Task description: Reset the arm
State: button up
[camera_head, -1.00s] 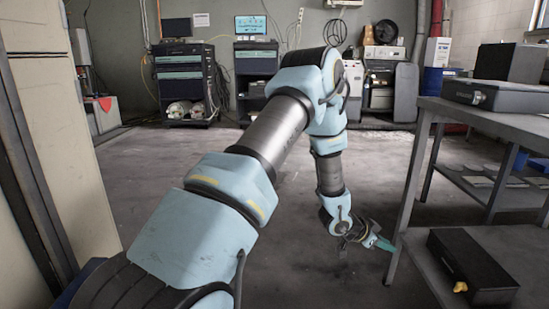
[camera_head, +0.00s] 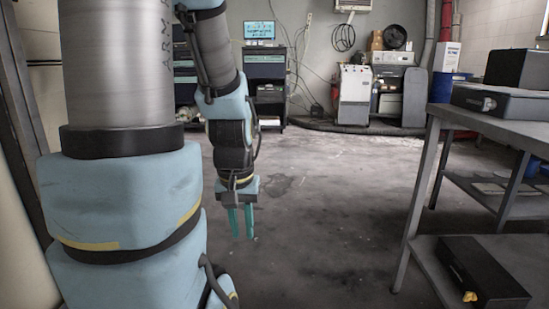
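My gripper (camera_head: 242,236) hangs in the middle-left of the head view, pointing down, with its two teal fingers above the concrete floor. A narrow gap shows between the fingers, and nothing is visible between them. My arm is raised on the left side of the view, its forearm coming down to the gripper. The gripper is well clear of the table on the right and touches nothing.
A grey metal table (camera_head: 472,118) with a lower shelf stands at the right. A black case (camera_head: 482,272) lies on its lower shelf, and a dark box (camera_head: 502,102) on top. Cabinets (camera_head: 264,75) and grey machines (camera_head: 354,95) line the back wall. The middle floor is clear.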

notch_tip(320, 180, up, 33)
jog(key=p, duration=3.1)
jog(key=shift+w, duration=0.25)
jog(key=shift+d, duration=0.1)
